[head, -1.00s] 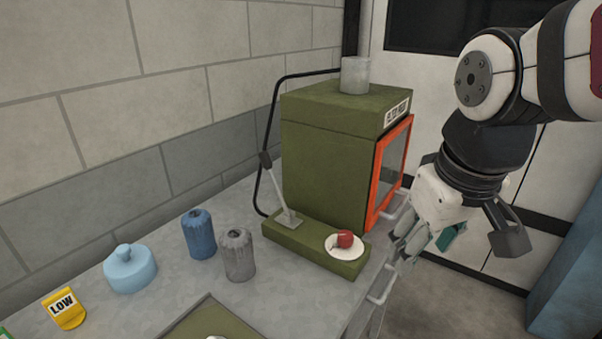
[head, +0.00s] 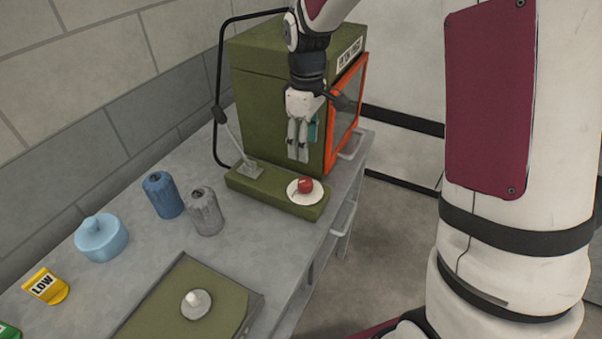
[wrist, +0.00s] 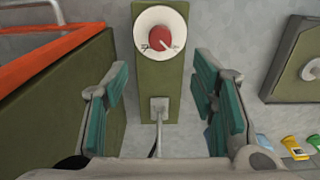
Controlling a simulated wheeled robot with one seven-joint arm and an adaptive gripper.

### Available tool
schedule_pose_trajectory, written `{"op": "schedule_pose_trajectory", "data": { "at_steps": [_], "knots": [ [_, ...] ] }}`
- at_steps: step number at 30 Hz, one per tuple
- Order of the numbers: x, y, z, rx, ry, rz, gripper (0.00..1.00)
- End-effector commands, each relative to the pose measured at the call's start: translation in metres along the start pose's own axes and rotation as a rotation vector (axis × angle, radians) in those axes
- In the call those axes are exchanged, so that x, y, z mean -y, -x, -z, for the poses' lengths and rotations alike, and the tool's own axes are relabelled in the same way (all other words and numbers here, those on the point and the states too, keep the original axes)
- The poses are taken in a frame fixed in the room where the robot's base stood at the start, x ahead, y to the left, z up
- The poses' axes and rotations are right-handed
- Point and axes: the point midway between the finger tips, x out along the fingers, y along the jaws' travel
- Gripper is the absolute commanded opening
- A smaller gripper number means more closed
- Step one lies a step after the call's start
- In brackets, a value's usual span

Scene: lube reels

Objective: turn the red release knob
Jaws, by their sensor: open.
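The red release knob (head: 305,185) sits on a white round dial (head: 297,196) at the near end of a low green base (head: 265,190). In the wrist view the red knob (wrist: 160,38) shows near the top middle, with a small pale pointer mark on it. My gripper (head: 298,158) points down above the base, behind and above the knob, and does not touch it. In the wrist view my gripper's teal-padded fingers (wrist: 163,95) are wide apart with nothing between them. A lever (wrist: 158,115) stands on the base between and below the fingers.
A green cabinet (head: 265,85) with an orange-framed door (head: 343,125) stands right behind the base. A green tray (head: 165,305) lies in front.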

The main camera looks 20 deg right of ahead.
Motion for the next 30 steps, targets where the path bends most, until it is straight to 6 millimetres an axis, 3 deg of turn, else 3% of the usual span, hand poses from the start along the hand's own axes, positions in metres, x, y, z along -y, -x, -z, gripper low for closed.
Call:
{"op": "schedule_pose_trajectory", "data": {
  "at_steps": [18, 24, 30],
  "knots": [
    [0.001, -0.108, -0.001, 0.002, -0.002, 0.001, 0.52],
    [0.001, -0.127, -0.001, 0.001, -0.003, 0.001, 0.52],
    [0.0, -0.131, 0.0, -0.001, -0.003, -0.001, 0.52]
  ]
}}
